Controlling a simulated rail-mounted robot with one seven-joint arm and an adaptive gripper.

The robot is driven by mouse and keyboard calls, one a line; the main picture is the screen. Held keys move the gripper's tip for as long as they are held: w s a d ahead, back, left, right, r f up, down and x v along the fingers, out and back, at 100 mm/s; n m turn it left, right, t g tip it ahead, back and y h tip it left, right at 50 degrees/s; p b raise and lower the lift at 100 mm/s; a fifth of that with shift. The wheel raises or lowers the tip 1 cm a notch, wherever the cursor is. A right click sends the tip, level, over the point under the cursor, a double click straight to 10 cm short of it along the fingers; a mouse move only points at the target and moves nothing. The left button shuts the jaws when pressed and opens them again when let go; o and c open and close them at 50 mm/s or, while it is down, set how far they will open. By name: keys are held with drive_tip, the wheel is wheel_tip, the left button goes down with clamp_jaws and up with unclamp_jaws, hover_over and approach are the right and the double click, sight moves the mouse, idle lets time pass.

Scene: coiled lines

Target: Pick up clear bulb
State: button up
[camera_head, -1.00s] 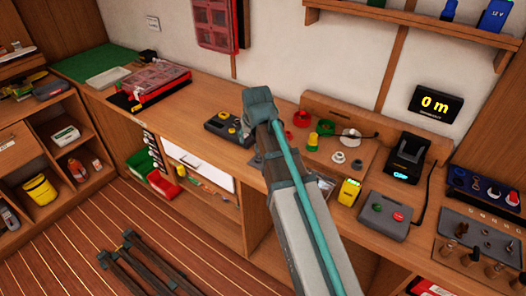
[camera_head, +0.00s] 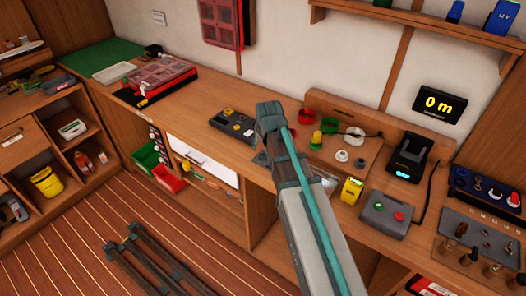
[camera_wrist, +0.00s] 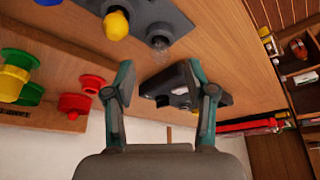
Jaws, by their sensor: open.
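In the wrist view, a clear bulb (camera_wrist: 160,42) sits at the edge of a grey plate (camera_wrist: 172,16), beside a yellow bulb (camera_wrist: 116,25). My gripper (camera_wrist: 159,76) is open and empty, its two fingers spread apart. The clear bulb appears beyond the gap between the fingertips and apart from them. In the head view, the grey plate (camera_head: 326,184) shows only partly beside my arm.
A dark device with yellow parts (camera_head: 232,122) lies left of my arm, and it also appears beyond the fingers in the wrist view (camera_wrist: 180,84). Red, green and yellow pieces (camera_head: 316,138) stand on the bench behind. A yellow device (camera_head: 351,190) and grey button box (camera_head: 386,214) stand right.

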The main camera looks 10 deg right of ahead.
sight(263, 149)
drive_tip(key=shift+p+x, duration=0.75)
drive_tip(key=shift+x, duration=1.25)
drive_tip(key=c, duration=0.9)
